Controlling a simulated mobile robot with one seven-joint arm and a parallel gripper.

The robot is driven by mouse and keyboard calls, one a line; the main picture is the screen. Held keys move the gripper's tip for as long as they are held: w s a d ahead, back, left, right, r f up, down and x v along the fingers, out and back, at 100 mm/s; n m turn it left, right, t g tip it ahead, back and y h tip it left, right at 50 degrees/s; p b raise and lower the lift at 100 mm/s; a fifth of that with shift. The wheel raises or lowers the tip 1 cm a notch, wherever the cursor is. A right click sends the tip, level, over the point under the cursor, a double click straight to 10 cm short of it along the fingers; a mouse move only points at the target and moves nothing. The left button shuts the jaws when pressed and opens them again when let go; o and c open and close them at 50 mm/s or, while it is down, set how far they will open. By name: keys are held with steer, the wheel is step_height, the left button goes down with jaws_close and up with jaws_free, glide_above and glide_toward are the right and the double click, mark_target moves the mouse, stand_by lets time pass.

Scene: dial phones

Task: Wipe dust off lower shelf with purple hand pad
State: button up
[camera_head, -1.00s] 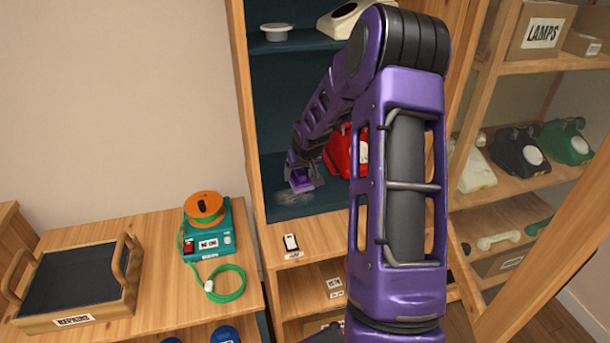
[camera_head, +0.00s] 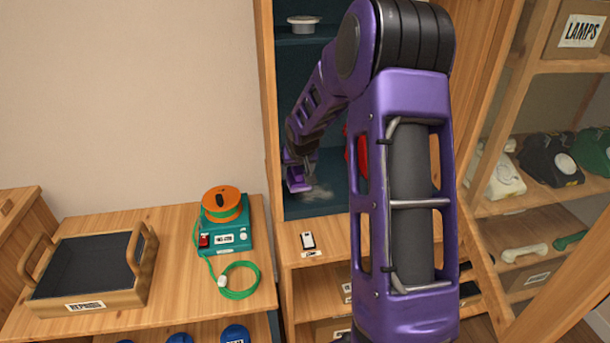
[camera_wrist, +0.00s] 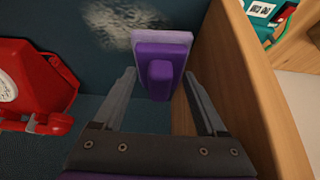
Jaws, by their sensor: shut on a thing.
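The purple hand pad (camera_wrist: 160,52) is held between the two fingers of my gripper (camera_wrist: 160,76), beside the wooden side panel of the cabinet. In the head view my gripper (camera_head: 303,168) and the pad (camera_head: 297,184) are low inside the cabinet at its left side. A pale, patchy dust smear (camera_head: 317,194) lies on the dark blue lower shelf (camera_head: 303,211), just right of the pad. The dust (camera_wrist: 122,22) also shows in the wrist view, left of and beyond the pad. I cannot tell whether the pad touches the shelf.
A red dial phone (camera_wrist: 38,85) stands on the same shelf; my arm partly hides it (camera_head: 362,157) in the head view. The wooden side panel (camera_wrist: 245,70) is close to my gripper. A white dish (camera_head: 303,25) sits on the upper shelf.

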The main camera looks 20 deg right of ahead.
mark_target(293, 168)
steer(key=shift+w+a, duration=0.1)
steer(key=shift+a, duration=0.25)
steer(key=shift+r, duration=0.2)
steer(key=shift+w+a+r+p, duration=0.1)
steer(key=shift+a+r+p, duration=0.05)
steer(key=shift+r+p, duration=2.35)
steer(key=shift+r+b, duration=0.4)
steer(key=shift+r, duration=0.1)
steer(key=shift+r+p, duration=0.95)
steer(key=shift+r, duration=0.55)
steer(key=shift+a, duration=0.1)
